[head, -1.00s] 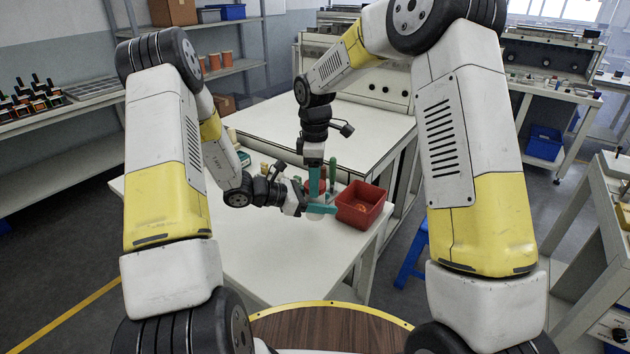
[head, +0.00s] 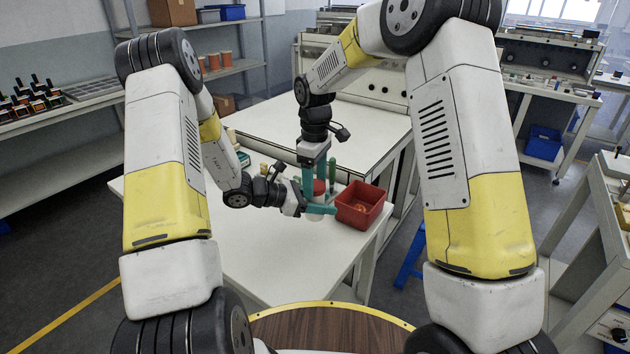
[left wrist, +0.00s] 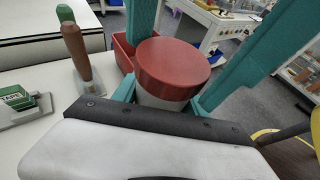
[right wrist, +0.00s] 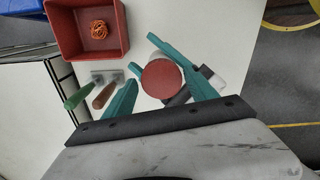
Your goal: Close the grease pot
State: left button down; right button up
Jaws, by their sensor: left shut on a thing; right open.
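The grease pot (left wrist: 160,100) is a white pot, upright over the white table. Its round red lid (left wrist: 172,66) sits level on top; I cannot tell how tight it is. The lid also shows in the head view (head: 319,187) and from above in the right wrist view (right wrist: 162,78). My left gripper (head: 319,209) comes in from the left and is shut on the pot below the lid. My right gripper (right wrist: 160,92) points down from above, open, with one teal finger on either side of the lid.
A red bin (head: 362,204) with an orange tangle (right wrist: 100,29) stands close to the right of the pot. Green-handled (right wrist: 78,97) and brown-handled (left wrist: 76,48) tools and a green tape box (left wrist: 15,98) stand nearby. The front of the table (head: 270,255) is clear.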

jog(key=shift+a+r, duration=0.1)
jog(key=shift+r, duration=2.15)
jog(key=shift+c, duration=0.3)
jog(key=shift+r+n, duration=1.1)
jog(key=shift+r, duration=0.65)
jog(key=shift+f, duration=4.05)
